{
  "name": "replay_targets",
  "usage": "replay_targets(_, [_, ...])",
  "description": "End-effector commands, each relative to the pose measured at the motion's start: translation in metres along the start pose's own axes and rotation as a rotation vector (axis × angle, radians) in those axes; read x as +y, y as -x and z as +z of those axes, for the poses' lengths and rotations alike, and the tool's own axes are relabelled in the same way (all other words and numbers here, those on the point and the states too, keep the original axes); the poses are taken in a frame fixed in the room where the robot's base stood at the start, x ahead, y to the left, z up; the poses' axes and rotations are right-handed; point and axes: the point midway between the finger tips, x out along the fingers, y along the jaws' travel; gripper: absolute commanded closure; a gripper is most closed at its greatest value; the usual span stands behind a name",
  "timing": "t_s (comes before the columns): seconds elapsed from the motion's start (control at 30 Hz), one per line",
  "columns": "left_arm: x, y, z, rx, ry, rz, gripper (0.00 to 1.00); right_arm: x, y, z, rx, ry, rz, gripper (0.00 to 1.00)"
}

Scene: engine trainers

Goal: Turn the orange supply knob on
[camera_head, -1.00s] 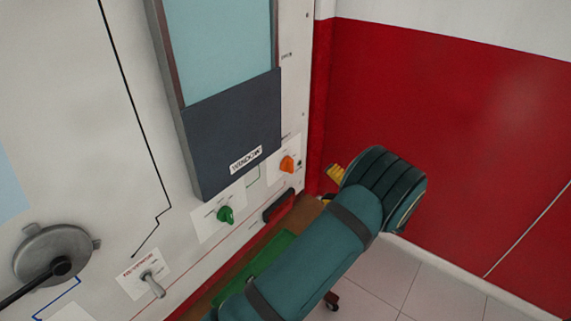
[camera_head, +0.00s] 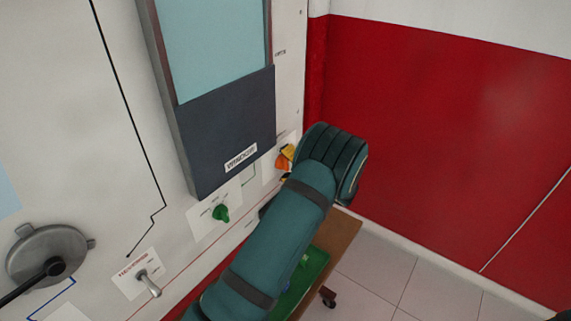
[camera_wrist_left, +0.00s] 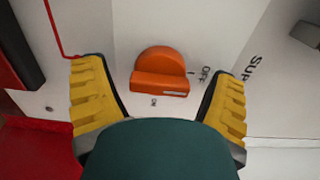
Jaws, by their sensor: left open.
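The orange supply knob (camera_wrist_left: 160,70) is on the white panel in the middle of the left wrist view. Its grip bar lies roughly level there, with a pale mark towards the right end. "OFF" is printed to its right, and a small label is below it. In the head view the knob (camera_head: 281,163) is partly hidden by my left gripper (camera_head: 287,153). In the left wrist view the yellow fingers of this gripper (camera_wrist_left: 161,74) are open, one on each side of the knob, with visible gaps. My right gripper is not in view.
A green knob (camera_head: 220,212), a metal toggle switch (camera_head: 149,283) and a round metal cap (camera_head: 46,254) are on the panel to the left. A dark framed window (camera_head: 230,130) is above. A brown table (camera_head: 338,238) with a green item is below my arm. A red wall (camera_head: 440,140) is at right.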

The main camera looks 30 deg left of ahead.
Motion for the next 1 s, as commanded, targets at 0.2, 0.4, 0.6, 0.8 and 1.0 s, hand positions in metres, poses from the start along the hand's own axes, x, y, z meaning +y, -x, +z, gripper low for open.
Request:
replay_targets(0.2, [0.0, 0.0, -0.0001, 0.0, 0.0, 0.0, 0.18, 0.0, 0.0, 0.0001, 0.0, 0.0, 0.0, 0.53])
replay_targets(0.4, [0.0, 0.0003, 0.0, 0.0, 0.0, 0.0, 0.83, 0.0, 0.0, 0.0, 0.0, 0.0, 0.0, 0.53])
replay_targets(0.6, [0.0, 0.0005, -0.0001, 0.0, -0.005, 0.0, 0.83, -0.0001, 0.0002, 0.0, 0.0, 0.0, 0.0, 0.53])
replay_targets(0.8, [-0.0003, 0.0007, -0.0002, 0.001, -0.051, 0.0, 0.83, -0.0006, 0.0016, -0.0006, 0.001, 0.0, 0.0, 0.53])
replay_targets(1.0, [-0.0005, 0.0015, -0.0003, 0.001, -0.169, 0.0, 0.83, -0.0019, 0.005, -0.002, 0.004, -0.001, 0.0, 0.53])
